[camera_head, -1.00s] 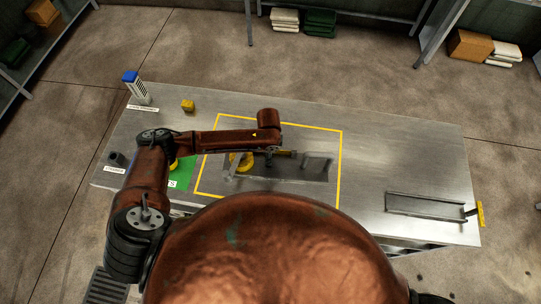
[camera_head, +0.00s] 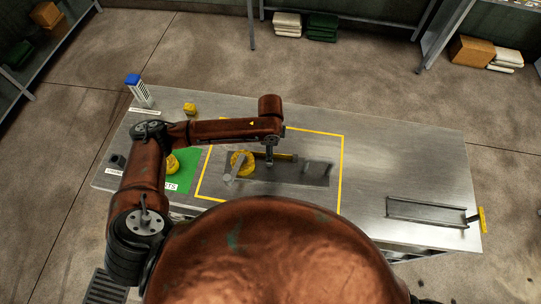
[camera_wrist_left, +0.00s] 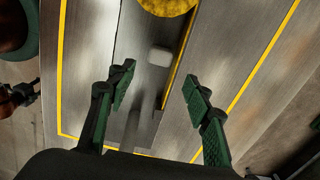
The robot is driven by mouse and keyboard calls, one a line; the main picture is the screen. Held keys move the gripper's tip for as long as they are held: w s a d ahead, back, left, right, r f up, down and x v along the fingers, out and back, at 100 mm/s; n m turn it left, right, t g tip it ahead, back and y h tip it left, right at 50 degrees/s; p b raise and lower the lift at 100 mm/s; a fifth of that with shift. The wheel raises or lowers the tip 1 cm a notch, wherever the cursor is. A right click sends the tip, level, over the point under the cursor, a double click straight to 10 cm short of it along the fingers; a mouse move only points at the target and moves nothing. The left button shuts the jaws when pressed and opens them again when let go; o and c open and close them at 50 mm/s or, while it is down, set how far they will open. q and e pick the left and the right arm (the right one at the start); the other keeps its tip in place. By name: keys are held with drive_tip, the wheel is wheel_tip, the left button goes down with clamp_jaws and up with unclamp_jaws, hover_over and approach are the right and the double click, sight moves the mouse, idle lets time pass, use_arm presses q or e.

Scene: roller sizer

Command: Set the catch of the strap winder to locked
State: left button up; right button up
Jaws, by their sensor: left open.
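The strap winder appears as a dark base plate (camera_head: 290,176) inside a yellow outline on the metal table. A yellow round part (camera_head: 242,163) with a grey lever-like piece (camera_head: 231,174) sits at its left end. My left gripper (camera_head: 269,160) points down over the plate, right of the round part. In the left wrist view my left gripper (camera_wrist_left: 158,88) is open and empty, its fingers either side of the plate (camera_wrist_left: 136,100). A small pale block (camera_wrist_left: 160,56) shows just beyond the fingertips, with the yellow round part (camera_wrist_left: 167,4) past it. I cannot tell which piece is the catch.
A green mat (camera_head: 185,178) with a yellow piece (camera_head: 173,164) lies left of the outline. A yellow block (camera_head: 190,108) and a blue-topped white item (camera_head: 139,90) stand at the back left. A grey channel tray (camera_head: 425,211) lies at the right. The table between is clear.

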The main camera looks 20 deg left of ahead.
use_arm(q)
drive_tip(key=shift+r, duration=1.6)
